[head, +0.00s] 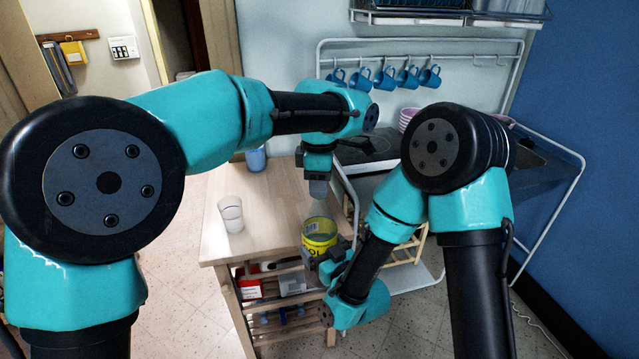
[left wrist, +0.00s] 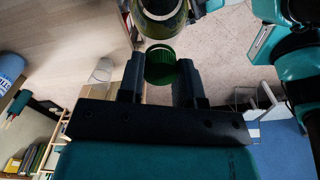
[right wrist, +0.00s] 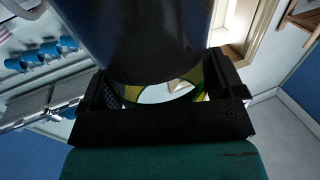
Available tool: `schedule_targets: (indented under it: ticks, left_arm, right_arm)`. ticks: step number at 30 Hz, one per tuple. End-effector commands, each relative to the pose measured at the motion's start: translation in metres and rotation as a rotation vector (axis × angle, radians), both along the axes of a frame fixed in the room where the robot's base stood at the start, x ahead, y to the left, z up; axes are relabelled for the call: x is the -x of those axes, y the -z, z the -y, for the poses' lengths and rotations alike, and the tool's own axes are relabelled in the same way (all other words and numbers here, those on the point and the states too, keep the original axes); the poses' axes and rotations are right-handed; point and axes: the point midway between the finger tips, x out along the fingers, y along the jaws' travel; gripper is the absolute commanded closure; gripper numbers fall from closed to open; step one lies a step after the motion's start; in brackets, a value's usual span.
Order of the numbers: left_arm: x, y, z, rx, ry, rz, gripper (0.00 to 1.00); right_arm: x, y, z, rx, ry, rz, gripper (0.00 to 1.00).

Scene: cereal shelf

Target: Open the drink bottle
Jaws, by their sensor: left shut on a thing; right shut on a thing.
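The drink bottle (head: 319,232), with a yellow label, is held off the right edge of the wooden table. My right gripper (head: 330,265) is shut around it. In the right wrist view the bottle's yellow-green side (right wrist: 188,82) shows between the fingers. My left gripper (head: 318,190) is above the bottle, pointing down, with a small gap between them in the head view. In the left wrist view its fingers are shut on a ribbed green cap (left wrist: 160,66), and the bottle (left wrist: 163,12) shows just beyond it. The cap cannot be made out in the head view.
A clear glass (head: 231,213) and a blue cup (head: 256,158) stand on the wooden table (head: 275,205). Blue mugs (head: 385,78) hang on a rail at the back.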

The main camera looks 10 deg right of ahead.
Motion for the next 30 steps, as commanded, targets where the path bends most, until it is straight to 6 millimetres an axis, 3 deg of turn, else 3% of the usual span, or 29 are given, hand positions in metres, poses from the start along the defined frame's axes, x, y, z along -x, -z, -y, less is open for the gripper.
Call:
schedule_targets:
  ticks: [6,7,14,23,30]
  left_arm:
    - [0.000,0.000,0.000,0.000,0.002,0.000,0.96]
    - [0.000,0.000,0.000,0.000,0.002,0.000,0.65]
    - [0.000,0.000,0.000,0.000,0.003,0.000,0.43]
    - [0.000,-0.003,0.000,0.000,0.004,0.001,0.43]
    - [0.000,-0.027,0.000,0.001,0.004,0.002,0.43]
  right_arm:
    - [0.000,-0.001,0.000,-0.001,0.000,0.003,0.78]
    - [0.000,-0.001,0.000,-0.001,0.000,0.003,0.78]
    - [0.000,-0.001,0.000,-0.001,0.000,0.003,0.78]
    - [0.000,-0.001,0.000,-0.001,0.000,0.003,0.78]
    - [0.000,-0.001,0.000,-0.001,0.000,0.003,0.78]
